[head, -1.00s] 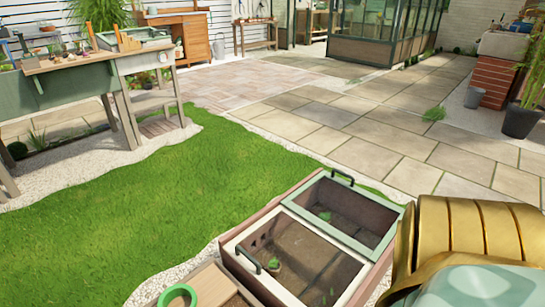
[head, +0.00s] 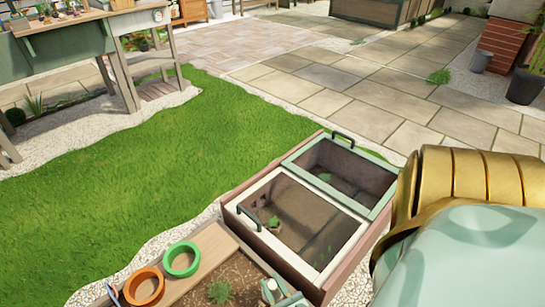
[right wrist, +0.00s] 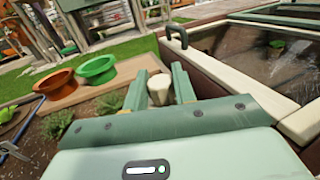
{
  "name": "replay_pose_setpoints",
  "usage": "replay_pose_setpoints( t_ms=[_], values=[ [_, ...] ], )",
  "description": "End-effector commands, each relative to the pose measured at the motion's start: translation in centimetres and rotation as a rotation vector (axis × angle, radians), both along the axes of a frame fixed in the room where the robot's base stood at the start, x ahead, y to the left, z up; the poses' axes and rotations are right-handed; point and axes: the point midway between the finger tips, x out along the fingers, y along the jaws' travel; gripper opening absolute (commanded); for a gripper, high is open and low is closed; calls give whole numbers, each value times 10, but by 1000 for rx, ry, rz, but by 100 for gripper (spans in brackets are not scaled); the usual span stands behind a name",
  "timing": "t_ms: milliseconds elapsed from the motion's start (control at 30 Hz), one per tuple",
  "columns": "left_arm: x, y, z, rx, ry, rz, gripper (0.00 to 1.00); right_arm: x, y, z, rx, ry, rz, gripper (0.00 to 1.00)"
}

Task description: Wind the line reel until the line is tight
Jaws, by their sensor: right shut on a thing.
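My right gripper (head: 279,292) is at the bottom edge of the head view, beside the near corner of the cold frame. In the right wrist view its two green fingers (right wrist: 160,80) are shut on a pale cream knob (right wrist: 158,91), which I take to be the reel's crank handle. The rest of the reel is hidden behind the gripper or out of view. I cannot make out the line or tell how tight it is. My left gripper is in neither view.
A cold frame (head: 232,209) with glazed lids stands right of the gripper. An orange pot (head: 143,300) and a green pot (head: 182,273) stand on the planter's wooden edge (head: 212,246). Soil with small plants lies left of the gripper. Lawn (head: 190,150) and paving are open beyond.

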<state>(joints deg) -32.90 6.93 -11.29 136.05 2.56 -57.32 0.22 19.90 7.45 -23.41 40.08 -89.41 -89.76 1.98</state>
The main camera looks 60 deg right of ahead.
Motion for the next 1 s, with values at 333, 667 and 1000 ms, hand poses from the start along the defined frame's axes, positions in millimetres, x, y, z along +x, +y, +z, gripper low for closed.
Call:
replay_pose_setpoints(
  t_ms=[333, 667, 1000],
  values=[
    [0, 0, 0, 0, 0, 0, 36, 0, 1, 0, 1, 2, -286, 4],
    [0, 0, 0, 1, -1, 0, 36, 0, 1, 0, -1, 3, -436, 4],
    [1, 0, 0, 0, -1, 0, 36, 0, 1, 0, -2, 1, -473, 4]
  ],
)
